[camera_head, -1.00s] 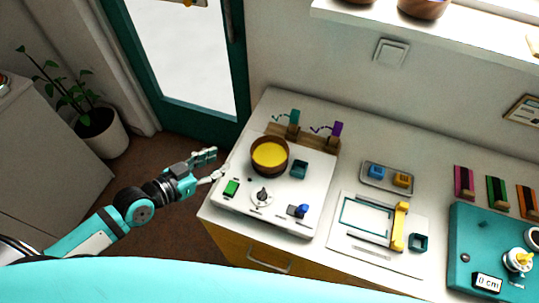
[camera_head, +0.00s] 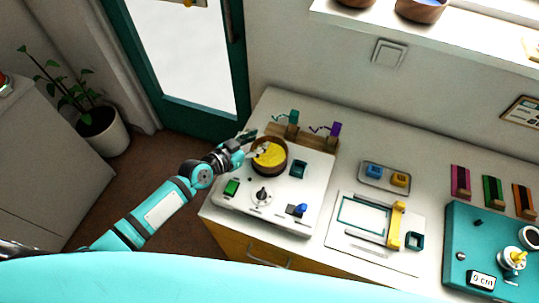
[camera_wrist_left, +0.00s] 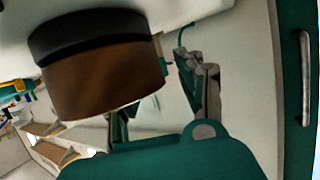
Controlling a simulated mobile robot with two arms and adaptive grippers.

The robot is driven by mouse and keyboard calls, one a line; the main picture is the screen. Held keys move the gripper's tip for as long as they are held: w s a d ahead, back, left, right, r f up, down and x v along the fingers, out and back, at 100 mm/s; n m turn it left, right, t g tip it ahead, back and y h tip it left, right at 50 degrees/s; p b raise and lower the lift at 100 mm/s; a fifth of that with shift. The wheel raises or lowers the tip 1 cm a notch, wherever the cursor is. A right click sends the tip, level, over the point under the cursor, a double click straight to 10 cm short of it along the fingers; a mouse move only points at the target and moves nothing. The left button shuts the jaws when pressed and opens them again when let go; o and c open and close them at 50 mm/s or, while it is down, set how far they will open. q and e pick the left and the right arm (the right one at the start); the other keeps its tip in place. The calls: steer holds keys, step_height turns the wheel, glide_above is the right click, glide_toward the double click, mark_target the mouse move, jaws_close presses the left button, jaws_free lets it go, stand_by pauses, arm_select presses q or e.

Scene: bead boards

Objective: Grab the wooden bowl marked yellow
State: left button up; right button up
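The wooden bowl with a yellow inside (camera_head: 270,169) stands upright on the white board (camera_head: 285,222) at the left of the counter. In the left wrist view the brown bowl's side (camera_wrist_left: 105,75) fills the upper left, close to the fingers. My left gripper (camera_head: 257,142) is at the bowl's back-left rim, with its fingers spread apart. One finger shows over the yellow inside, the other outside the rim. It also shows in the left wrist view (camera_wrist_left: 157,95), with one finger partly hidden by the bowl. Contact cannot be told. My right gripper is not in view.
A wooden block with teal and purple clips (camera_head: 316,141) stands behind the bowl. A small teal cup (camera_head: 298,170) is just right of it. More bowls sit on the shelf (camera_head: 420,10).

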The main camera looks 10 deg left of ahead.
arm_select(q)
steer(key=shift+w+d+f, duration=0.1)
steer(key=shift+w+d, duration=0.05)
steer(key=shift+w, duration=0.1)
steer(key=shift+s, duration=0.1)
steer(key=shift+c, duration=0.6)
jaws_close()
